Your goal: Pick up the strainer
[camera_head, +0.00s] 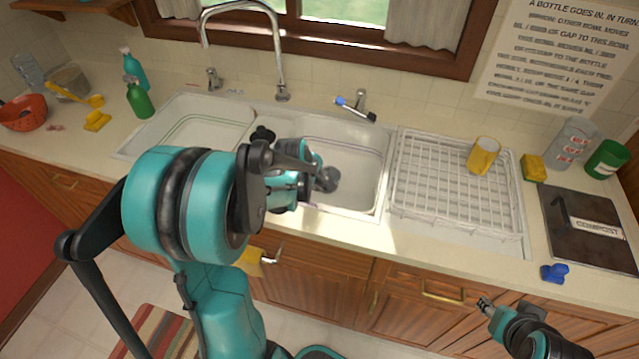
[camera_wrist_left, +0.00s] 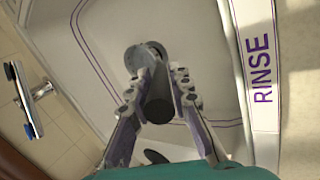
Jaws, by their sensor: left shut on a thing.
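The strainer (camera_head: 328,179) is a grey round piece in the right sink basin, partly hidden by my gripper. In the left wrist view, the strainer (camera_wrist_left: 146,54) shows a grey metal disc with a dark cylindrical part between my fingers. My left gripper (camera_wrist_left: 160,85) is shut on it, one finger on each side. In the head view, my left gripper (camera_head: 316,177) reaches into the right basin, mostly hidden by my arm. I cannot tell if the strainer touches the basin floor. My right gripper (camera_head: 484,304) is at the lower right, away from the strainer; its opening is unclear.
The basin wall labelled RINSE (camera_wrist_left: 262,80) is close to my left gripper. A faucet (camera_head: 281,75) stands behind the sink. A white dish rack (camera_head: 412,190) with a yellow mug (camera_head: 483,156) is to the right. A red colander (camera_head: 22,112) sits far left.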

